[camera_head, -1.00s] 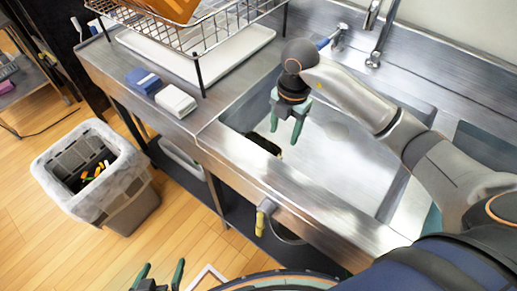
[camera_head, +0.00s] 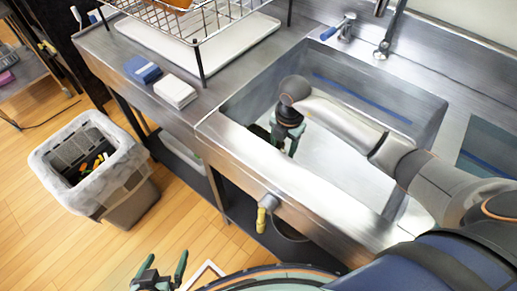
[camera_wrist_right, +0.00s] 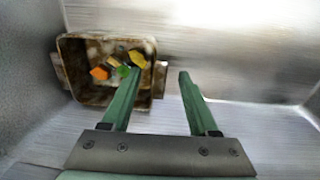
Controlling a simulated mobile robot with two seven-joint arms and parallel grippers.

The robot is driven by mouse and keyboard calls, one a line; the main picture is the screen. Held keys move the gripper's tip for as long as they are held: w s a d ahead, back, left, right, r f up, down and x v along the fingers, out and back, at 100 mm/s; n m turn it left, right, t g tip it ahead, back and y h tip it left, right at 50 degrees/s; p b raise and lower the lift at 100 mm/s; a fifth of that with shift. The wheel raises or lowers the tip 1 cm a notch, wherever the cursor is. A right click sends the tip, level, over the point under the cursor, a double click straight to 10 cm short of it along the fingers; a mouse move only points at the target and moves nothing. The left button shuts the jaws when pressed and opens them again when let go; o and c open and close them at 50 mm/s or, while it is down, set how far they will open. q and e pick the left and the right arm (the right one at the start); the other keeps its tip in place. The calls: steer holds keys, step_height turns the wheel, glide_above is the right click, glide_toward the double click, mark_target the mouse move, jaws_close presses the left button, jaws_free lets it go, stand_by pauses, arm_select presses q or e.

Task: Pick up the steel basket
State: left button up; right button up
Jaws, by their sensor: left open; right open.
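The steel basket (camera_wrist_right: 100,95) is a square, brown-stained metal container with side handles, holding several orange, yellow and green pieces. It sits in the sink's corner. In the head view only a dark part of it (camera_head: 259,132) shows past the sink's front rim. My right gripper (camera_head: 285,148) is open and empty, pointing down inside the sink, just right of the basket. In the right wrist view, its left finger overlaps the basket's right side and its right finger is clear of it; contact cannot be told. My left gripper (camera_head: 164,264) is open and empty at the bottom, in front of the counter.
The steel sink (camera_head: 345,160) has walls close around the basket. A wire dish rack (camera_head: 200,35) stands on a white tray (camera_head: 240,48) on the counter. Blue (camera_head: 142,69) and white (camera_head: 175,92) blocks lie near the edge. A lined bin (camera_head: 130,170) stands on the floor.

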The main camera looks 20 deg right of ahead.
steer(key=shift+f, duration=0.9)
steer(key=shift+c, duration=0.2)
jaws_close()
steer(key=shift+w, duration=0.1)
